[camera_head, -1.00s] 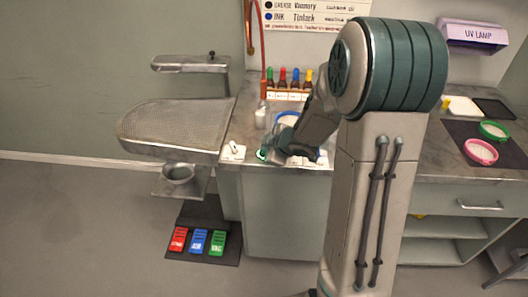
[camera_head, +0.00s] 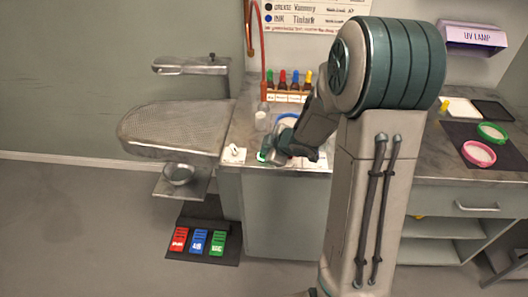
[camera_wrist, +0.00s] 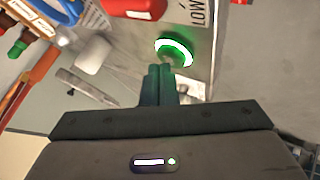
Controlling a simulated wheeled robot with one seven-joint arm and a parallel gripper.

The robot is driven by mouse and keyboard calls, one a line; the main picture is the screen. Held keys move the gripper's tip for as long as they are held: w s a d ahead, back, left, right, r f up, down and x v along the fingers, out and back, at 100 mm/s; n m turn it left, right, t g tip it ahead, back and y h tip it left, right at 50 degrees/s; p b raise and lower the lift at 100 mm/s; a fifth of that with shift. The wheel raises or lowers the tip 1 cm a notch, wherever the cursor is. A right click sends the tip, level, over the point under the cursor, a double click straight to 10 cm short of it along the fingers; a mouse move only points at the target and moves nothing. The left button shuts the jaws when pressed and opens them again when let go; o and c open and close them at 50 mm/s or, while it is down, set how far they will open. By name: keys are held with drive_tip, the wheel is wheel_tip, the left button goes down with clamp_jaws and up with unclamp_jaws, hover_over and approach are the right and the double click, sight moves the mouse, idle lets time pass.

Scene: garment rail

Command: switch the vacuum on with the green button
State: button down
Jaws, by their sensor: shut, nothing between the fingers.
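The green button (camera_wrist: 173,52) has a bright whitish ring around it and sits on a grey panel (camera_wrist: 203,62) in the wrist view. My gripper (camera_wrist: 161,68) is shut and empty. Its fingertips are right at the button's near edge, and I cannot tell whether they touch or press it. In the head view my gripper (camera_head: 268,155) is low over the front edge of the counter, beside a small patch of green (camera_head: 261,156). My wrist hides most of the panel there.
A red button (camera_wrist: 138,6) and a "LOW" label (camera_wrist: 197,12) are near the green button. A perforated board (camera_head: 175,128) is on the left. Red, blue and green pedals (camera_head: 199,241) lie on the floor. Bottles (camera_head: 288,82) stand at the counter's back.

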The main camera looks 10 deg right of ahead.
wheel_tip(320, 180, up, 6)
drive_tip(key=p, duration=0.5)
drive_tip(key=shift+f, duration=0.15)
idle(1.0)
